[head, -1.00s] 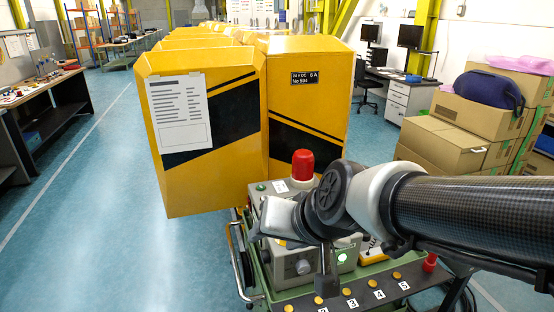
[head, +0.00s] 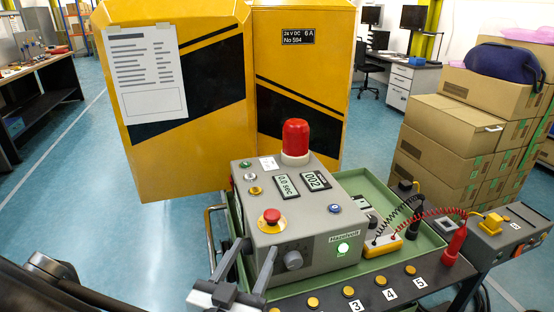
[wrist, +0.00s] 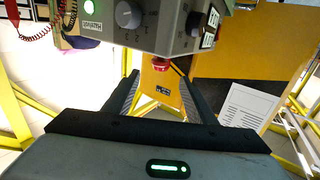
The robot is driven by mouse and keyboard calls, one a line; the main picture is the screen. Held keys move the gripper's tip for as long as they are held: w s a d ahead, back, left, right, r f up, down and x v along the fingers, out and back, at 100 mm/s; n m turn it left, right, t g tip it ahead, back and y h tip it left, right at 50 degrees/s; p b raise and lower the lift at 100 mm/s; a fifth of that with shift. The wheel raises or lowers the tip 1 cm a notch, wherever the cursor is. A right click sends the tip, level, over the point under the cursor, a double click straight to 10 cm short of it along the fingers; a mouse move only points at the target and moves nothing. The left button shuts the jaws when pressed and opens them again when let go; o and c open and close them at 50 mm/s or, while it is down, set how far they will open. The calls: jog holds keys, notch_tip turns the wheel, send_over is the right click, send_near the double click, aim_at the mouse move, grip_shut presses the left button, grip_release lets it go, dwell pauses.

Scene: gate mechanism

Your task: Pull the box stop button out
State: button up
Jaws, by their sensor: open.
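The box stop button (head: 271,216) is a red mushroom cap on a yellow base, on the sloped top of the grey control box (head: 322,218), near its front left. My gripper (head: 256,250) points at the front left of the box, its two dark fingers apart and empty, just below and in front of the button in the head view. I see no contact; depth is hard to judge.
Yellow gates (head: 178,178) stand behind.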

aim_at(272, 217)
jog(key=b+x, duration=0.3)
jog(key=x, duration=1.4)
jog(key=shift+w+r, duration=0.15)
jog(key=shift+r, duration=0.05)
